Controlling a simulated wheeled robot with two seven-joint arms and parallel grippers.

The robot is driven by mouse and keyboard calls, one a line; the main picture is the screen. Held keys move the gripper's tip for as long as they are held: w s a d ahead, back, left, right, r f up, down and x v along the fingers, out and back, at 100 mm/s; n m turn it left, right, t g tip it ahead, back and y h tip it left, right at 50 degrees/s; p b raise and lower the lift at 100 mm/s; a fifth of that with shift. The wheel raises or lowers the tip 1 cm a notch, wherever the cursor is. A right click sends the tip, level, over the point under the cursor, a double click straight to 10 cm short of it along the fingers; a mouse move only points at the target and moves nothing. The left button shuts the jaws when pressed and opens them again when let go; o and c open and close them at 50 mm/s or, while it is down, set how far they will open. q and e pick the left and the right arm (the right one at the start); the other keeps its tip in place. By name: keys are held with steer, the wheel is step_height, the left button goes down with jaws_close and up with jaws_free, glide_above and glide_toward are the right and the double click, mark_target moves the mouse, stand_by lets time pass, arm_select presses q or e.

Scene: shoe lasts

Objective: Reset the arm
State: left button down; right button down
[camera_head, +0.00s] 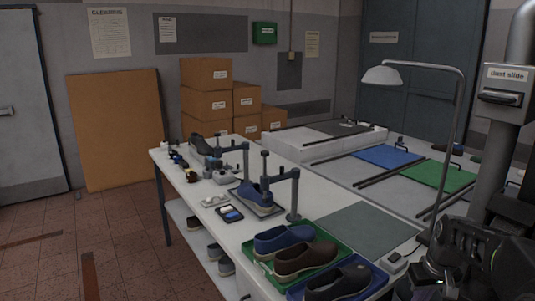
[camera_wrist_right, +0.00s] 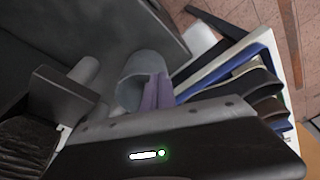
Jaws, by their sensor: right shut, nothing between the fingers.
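My right arm (camera_head: 465,262) is folded at the lower right of the head view, beside the table's near right part. My right gripper (camera_head: 410,286) is dark, shut and empty, low in that view and just right of the shoe trays. Its fingertips are hard to make out there. The right wrist view is mostly filled by dark grey and black machine parts, with shoes in trays (camera_wrist_right: 250,85) beyond. My left arm and gripper are not in view.
The white table (camera_head: 225,229) holds a green tray (camera_head: 330,255) and blue tray (camera_head: 375,280) with shoes, a clamp stand (camera_head: 293,195) by a blue shoe (camera_head: 258,197), and a lamp (camera_head: 382,75). A grey mat (camera_head: 362,228) is bare. Floor at left is mostly clear.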

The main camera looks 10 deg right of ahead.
steer(key=w+a+f+t, duration=0.2)
steer(key=w+a+f, duration=0.45)
steer(key=f, duration=0.35)
steer(key=s+a+f+m+y, duration=0.1)
steer(key=s+a+f, duration=0.2)
steer(key=a+f, duration=0.3)
steer(key=s+a+f+y, duration=0.1)
steer(key=s+a+f, duration=0.2)
steer(key=a+f, duration=0.35)
steer(key=s+a+f+g+y, duration=0.1)
steer(key=s+a+f+g, duration=0.1)
steer(key=s+a+f, duration=0.3)
steer(key=s+a+f+g+y, duration=0.1)
steer(key=s+a+f+g, duration=0.1)
steer(key=s+a+f, duration=0.4)
steer(key=s+a, duration=0.3)
steer(key=s, duration=0.4)
steer(key=s+a, duration=0.2)
steer(key=s, duration=0.4)
steer(key=shift+s+a+f+y, duration=0.2)
steer(key=shift+s+a+y, duration=0.1)
steer(key=shift+s+a, duration=0.1)
